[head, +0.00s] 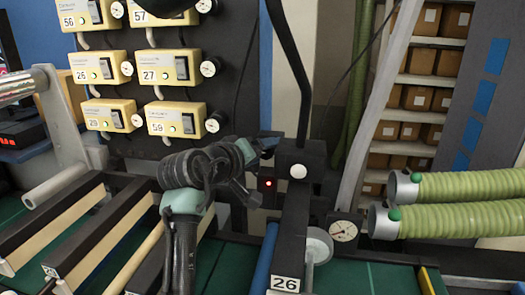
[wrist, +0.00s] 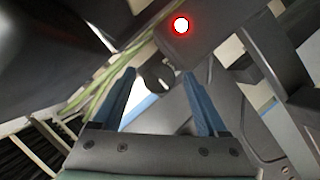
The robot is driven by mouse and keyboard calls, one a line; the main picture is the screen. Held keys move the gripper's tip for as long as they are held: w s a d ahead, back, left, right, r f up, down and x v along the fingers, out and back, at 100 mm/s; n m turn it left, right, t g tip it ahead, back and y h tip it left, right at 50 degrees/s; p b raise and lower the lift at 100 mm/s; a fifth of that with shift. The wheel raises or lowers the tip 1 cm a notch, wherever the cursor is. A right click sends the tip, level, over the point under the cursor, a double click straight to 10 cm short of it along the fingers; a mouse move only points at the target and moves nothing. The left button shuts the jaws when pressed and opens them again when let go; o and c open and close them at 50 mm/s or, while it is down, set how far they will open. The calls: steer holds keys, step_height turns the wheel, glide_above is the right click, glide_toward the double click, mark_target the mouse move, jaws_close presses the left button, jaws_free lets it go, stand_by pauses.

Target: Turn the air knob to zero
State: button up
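My gripper (wrist: 159,74) is open in the wrist view, with its two blue fingers apart. A small dark rounded knob (wrist: 154,74) shows between and beyond the fingertips, below a dark box with a lit red lamp (wrist: 181,25). It looks like the air knob, but I see no label, and I cannot tell its setting or whether a finger touches it. In the head view my gripper (head: 258,147) is beside the black post, above the small box with the red lamp (head: 267,184). The knob cannot be made out there.
A black post (head: 295,215) with a white disc stands right of my gripper. A round gauge (head: 344,231) sits lower right. Green hoses (head: 460,205) lie at right. Yellow numbered control boxes (head: 170,67) hang on the dark panel at left.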

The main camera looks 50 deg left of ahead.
jaws_close()
steer(key=shift+f+n+t+h+b, duration=0.15)
steer(key=shift+n+t+h+b, duration=0.35)
steer(key=shift+n, duration=0.7)
steer(key=shift+n+t+b, duration=0.3)
steer(key=shift+n+t, duration=0.1)
steer(key=shift+n, duration=0.2)
steer(key=shift+s, duration=0.1)
steer(key=shift+o, duration=0.5)
jaws_free()
steer(key=shift+s, duration=0.1)
